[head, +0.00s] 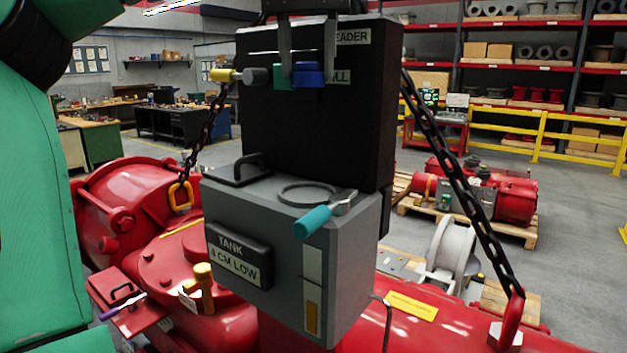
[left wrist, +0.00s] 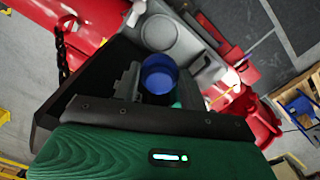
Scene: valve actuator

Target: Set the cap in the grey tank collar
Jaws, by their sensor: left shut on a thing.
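A blue cap (head: 308,73) is between the two grey fingers of my left gripper (head: 308,68), which hang down from the top of the head view in front of the dark header box. The left gripper is shut on the cap, which also shows as a blue round between the fingers in the left wrist view (left wrist: 160,73). The grey tank (head: 285,270) stands below, with a flat ring collar (head: 308,187) on its top. The cap is well above the collar and apart from it. My right gripper is not in view.
A teal-handled lever (head: 318,218) lies at the collar's front right edge. The dark header box (head: 340,135) rises directly behind. A yellow-ended lever (head: 225,75) juts left, and chains (head: 455,175) slope down on both sides.

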